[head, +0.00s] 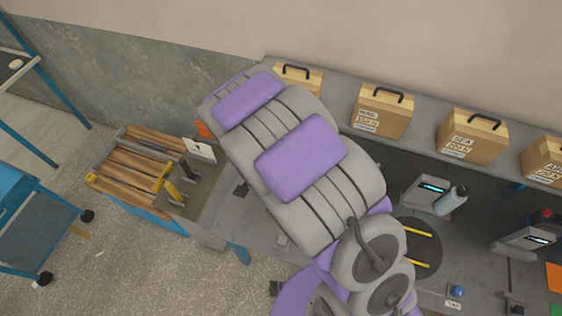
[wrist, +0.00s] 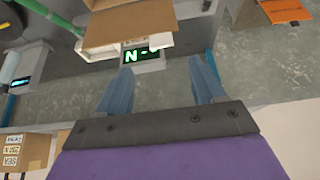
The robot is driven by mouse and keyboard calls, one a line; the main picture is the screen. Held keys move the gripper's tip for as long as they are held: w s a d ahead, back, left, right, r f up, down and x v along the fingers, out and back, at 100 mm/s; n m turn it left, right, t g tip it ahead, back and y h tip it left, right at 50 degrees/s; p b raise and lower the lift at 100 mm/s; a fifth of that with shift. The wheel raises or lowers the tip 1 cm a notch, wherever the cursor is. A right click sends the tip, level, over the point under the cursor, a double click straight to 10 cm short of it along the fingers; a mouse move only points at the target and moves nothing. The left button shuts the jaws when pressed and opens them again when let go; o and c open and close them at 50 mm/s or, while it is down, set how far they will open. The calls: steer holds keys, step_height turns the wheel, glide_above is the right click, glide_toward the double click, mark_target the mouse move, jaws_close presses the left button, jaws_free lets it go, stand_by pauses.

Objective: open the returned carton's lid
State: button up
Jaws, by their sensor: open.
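A brown cardboard carton (wrist: 115,30) is at the top of the wrist view, partly cut off by the frame. A flat brown panel faces me, with a pale edge along its lower side. I cannot tell how its lid stands. My gripper (wrist: 160,68) is open, its two blue fingers apart with nothing between them. The fingers point toward the carton and appear short of it. In the head view my own arm covers the middle of the bench, and neither the gripper nor this carton can be made out.
A green-lit display (wrist: 138,55) sits by the carton. Handled boxes (head: 382,110) line the back shelf; some show in the wrist view (wrist: 25,150). A bottle (head: 453,199) stands on the bench by another display (head: 432,188). An orange item (wrist: 285,11) lies right. A slatted crate (head: 130,170) stands left.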

steer(key=p+v, duration=0.1)
steer(key=v, duration=0.6)
steer(key=shift+r, duration=0.3)
steer(key=shift+s, duration=0.1)
